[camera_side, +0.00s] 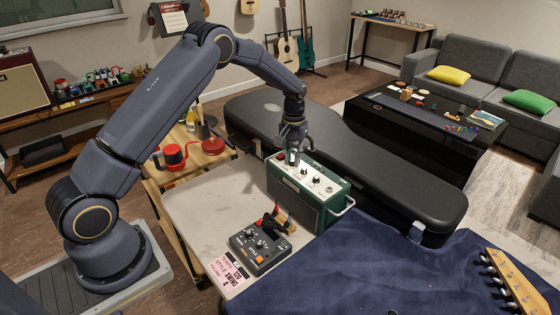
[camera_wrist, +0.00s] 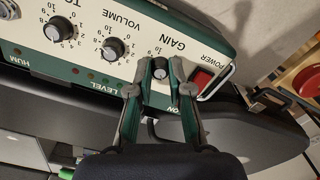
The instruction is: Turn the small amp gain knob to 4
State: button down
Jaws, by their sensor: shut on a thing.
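The small green amp (camera_side: 318,207) stands on the worktable, its pale control panel facing up. My gripper (camera_side: 291,158) reaches down to the left end of that panel. In the wrist view my gripper (camera_wrist: 160,72) is shut on the gain knob (camera_wrist: 160,71), one finger on each side of the small dark knob. The "GAIN" label sits just above the knob. The fingers cover part of the gain scale, and I cannot read the knob's setting. The volume knob (camera_wrist: 113,48) and the tone knob (camera_wrist: 58,29) lie to the left, apart from the fingers.
The red power switch (camera_wrist: 201,80) is close to the right finger. A dark pedal (camera_side: 260,248) with several knobs and a pink card (camera_side: 228,272) lie on the worktable (camera_side: 203,207). A black guitar case (camera_side: 385,160) lies behind the amp. Blue cloth (camera_side: 400,265) covers the front right.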

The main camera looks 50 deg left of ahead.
aim_at(292, 161)
jog(key=shift+m, duration=1.1)
jog(key=c, duration=1.1)
grip_release()
notch_tip(292, 161, up, 12)
jog(key=shift+r, duration=0.1)
